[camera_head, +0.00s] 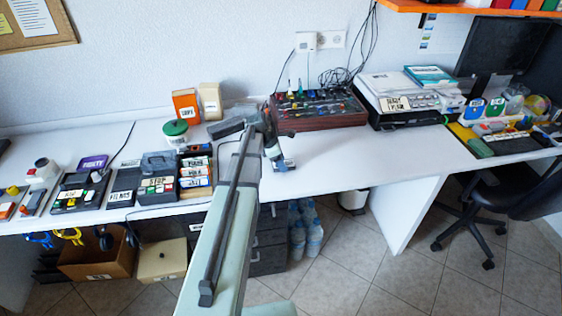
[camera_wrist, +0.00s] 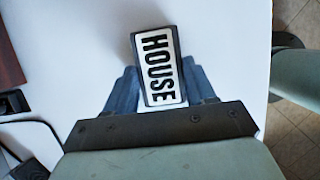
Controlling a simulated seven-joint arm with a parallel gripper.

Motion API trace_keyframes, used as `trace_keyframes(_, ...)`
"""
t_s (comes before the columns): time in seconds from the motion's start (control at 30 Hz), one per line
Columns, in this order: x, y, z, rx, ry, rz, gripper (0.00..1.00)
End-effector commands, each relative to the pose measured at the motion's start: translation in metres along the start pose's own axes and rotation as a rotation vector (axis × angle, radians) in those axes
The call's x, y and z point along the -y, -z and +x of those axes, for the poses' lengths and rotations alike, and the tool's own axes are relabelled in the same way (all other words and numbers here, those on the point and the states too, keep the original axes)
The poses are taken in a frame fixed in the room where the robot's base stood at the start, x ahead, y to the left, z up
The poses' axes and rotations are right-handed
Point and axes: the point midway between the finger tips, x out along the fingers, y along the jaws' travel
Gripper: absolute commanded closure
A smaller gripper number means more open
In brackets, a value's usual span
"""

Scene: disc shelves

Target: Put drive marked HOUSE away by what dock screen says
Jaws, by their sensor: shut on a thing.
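The drive marked HOUSE (camera_wrist: 159,65) is a dark block with a white label and black letters, clear in the wrist view. My gripper (camera_wrist: 160,88) is shut on it, one finger on each side, above the white desk. In the head view my gripper (camera_head: 277,158) is over the middle of the desk, and the drive's end shows below it (camera_head: 287,165). Several labelled dark units stand at the left: one with a purple-topped item (camera_head: 92,162), one marked FILMS (camera_head: 122,197), one marked STOP (camera_head: 158,181). I cannot tell which is the dock or read a screen.
A stack of labelled drives (camera_head: 197,172) stands right of the STOP unit. A green-lidded jar (camera_head: 176,132), an orange box (camera_head: 185,106) and a beige box (camera_head: 210,101) stand behind. A dark red tool tray (camera_head: 318,117) and a printer (camera_head: 400,98) are to the right. Desk right of my gripper is clear.

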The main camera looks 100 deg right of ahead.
Motion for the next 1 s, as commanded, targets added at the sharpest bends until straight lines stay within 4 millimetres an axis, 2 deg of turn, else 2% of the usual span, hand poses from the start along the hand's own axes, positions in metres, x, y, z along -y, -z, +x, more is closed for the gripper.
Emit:
trace_keyframes(0.3, 0.000, 0.001, 0.002, 0.000, 0.000, 0.000, 0.81)
trace_keyframes(0.33, 0.000, 0.001, 0.002, 0.000, 0.000, 0.000, 0.42)
trace_keyframes(0.57, 0.000, 0.001, 0.002, 0.000, 0.000, 0.000, 0.20)
trace_keyframes(0.87, 0.000, 0.000, 0.000, 0.000, 0.000, 0.000, 0.20)
trace_keyframes(1.0, 0.000, 0.000, -0.010, 0.000, -0.001, 0.000, 0.20)
